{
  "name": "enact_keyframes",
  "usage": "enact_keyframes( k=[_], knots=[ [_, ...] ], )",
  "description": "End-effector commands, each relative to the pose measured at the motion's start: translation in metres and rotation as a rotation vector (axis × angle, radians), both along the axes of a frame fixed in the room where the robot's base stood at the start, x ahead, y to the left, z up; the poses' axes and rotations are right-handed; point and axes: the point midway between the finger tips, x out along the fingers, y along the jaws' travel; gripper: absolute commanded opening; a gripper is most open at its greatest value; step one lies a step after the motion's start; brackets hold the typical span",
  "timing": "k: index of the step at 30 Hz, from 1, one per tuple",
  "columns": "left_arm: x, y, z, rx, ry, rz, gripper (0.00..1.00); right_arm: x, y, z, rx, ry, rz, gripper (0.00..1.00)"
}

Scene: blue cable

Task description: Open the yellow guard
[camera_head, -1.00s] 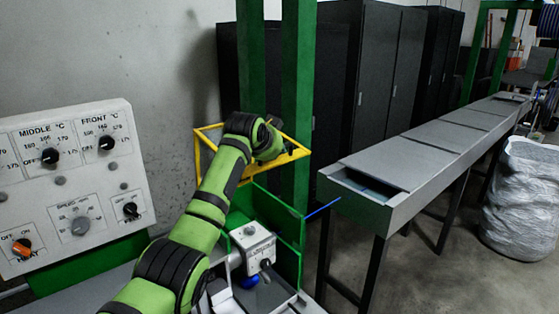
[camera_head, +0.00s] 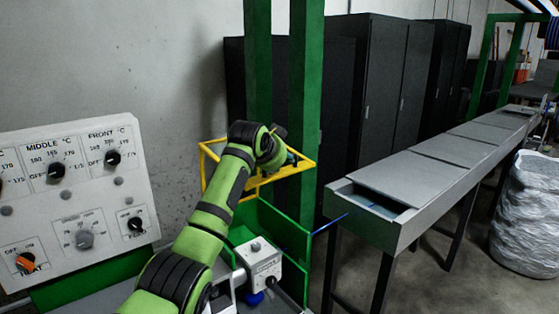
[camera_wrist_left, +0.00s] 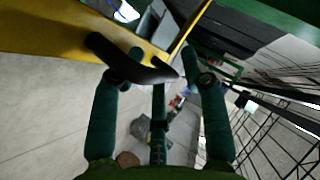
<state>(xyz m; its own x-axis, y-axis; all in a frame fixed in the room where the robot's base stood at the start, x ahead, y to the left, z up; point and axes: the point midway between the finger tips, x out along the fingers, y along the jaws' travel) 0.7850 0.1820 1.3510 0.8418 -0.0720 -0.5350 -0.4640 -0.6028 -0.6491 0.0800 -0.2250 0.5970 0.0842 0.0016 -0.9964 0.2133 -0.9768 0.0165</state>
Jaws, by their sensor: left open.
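The yellow guard (camera_head: 303,168) is a thin open frame in front of the green posts, above the white control box. Its left part (camera_head: 208,160) shows behind my arm. My left gripper (camera_head: 284,152) is at the guard's right part, partly hidden by my own wrist. In the left wrist view, the open left fingers (camera_wrist_left: 165,66) are just below a yellow plate of the guard (camera_wrist_left: 45,28). A black curved piece (camera_wrist_left: 125,66) lies across the left finger and between the fingers. I cannot tell whether they touch it. My right gripper is not in view.
A white control box (camera_head: 262,262) sits below the guard beside green panels (camera_head: 285,232). A blue cable (camera_head: 331,222) runs from there to the grey trough (camera_head: 370,228). A panel of knobs (camera_head: 75,195) stands at left. Green posts (camera_head: 306,80) rise behind the guard.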

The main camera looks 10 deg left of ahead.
Motion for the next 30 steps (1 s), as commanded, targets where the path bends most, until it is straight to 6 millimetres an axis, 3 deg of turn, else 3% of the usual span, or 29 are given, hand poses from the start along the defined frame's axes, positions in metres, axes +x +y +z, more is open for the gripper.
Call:
enact_keyframes(
  k=[8,24,30],
  knots=[
    [-0.008,0.001,0.005,0.001,0.001,0.0,0.45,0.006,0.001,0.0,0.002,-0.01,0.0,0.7],
    [-0.084,0.007,0.054,0.002,-0.003,0.0,0.45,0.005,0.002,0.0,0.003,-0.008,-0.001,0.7],
    [-0.1,0.007,0.063,0.0,-0.001,0.001,0.45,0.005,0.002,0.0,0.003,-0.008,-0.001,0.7]
  ],
)
